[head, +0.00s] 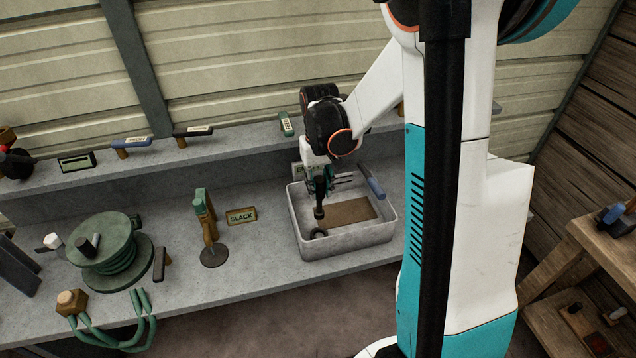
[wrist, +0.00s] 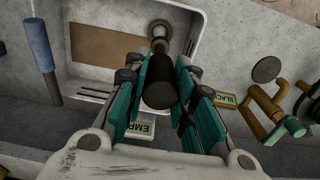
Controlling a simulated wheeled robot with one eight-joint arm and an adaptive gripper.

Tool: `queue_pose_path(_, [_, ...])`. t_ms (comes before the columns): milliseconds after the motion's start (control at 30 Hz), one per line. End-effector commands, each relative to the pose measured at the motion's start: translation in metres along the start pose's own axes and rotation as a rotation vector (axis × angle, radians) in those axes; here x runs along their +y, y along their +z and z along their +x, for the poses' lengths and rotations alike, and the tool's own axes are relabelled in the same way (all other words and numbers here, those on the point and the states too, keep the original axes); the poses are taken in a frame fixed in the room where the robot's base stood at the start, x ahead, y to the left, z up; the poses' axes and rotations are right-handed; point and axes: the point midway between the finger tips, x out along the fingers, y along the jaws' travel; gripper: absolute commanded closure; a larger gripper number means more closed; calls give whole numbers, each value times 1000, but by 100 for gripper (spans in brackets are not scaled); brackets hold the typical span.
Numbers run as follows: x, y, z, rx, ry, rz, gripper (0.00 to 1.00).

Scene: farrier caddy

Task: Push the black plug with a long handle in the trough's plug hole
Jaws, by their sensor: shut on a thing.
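The white trough (head: 345,244) sits on the grey bench and also shows in the wrist view (wrist: 203,28). Its dark plug hole (head: 318,234) is a ring in the near left corner of the floor, at the top in the wrist view (wrist: 160,26). My gripper (head: 320,184) is over the trough, with its teal fingers (wrist: 160,92) shut on the black plug's long handle (wrist: 160,80). The plug's lower end (head: 319,213) points down and appears above the hole. The gap between them is hard to judge.
A brown mat (head: 352,213) lies on the trough floor. A blue-handled tool (head: 375,187) leans on the trough's right side. The SLACK sign (head: 241,216) and a brass stand with a green top (head: 209,232) are to the left. A green reel (head: 105,245) stands farther left.

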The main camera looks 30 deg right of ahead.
Motion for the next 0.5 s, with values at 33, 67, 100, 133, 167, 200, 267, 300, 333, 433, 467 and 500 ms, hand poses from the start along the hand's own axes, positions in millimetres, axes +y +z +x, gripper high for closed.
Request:
queue_pose_path(33, [0, 0, 0, 0, 0, 0, 100])
queue_pose_path(67, [0, 0, 0, 0, 0, 0, 100])
queue_pose_path(100, [0, 0, 0, 0, 0, 0, 100])
queue_pose_path(133, [0, 0, 1, 0, 0, 0, 100])
queue_pose_path(167, [0, 0, 1, 0, 0, 0, 100])
queue_pose_path(200, [0, 0, 2, 0, 0, 0, 100])
queue_pose_path(267, [0, 0, 6, 0, 0, 0, 100])
queue_pose_path(300, [0, 0, 8, 0, 0, 0, 100])
queue_pose_path(333, [0, 0, 10, 0, 0, 0, 100])
queue_pose_path(433, [0, 0, 18, 0, 0, 0, 100])
queue_pose_path(467, [0, 0, 20, 0, 0, 0, 100])
queue_pose_path(500, [0, 0, 24, 0, 0, 0, 100])
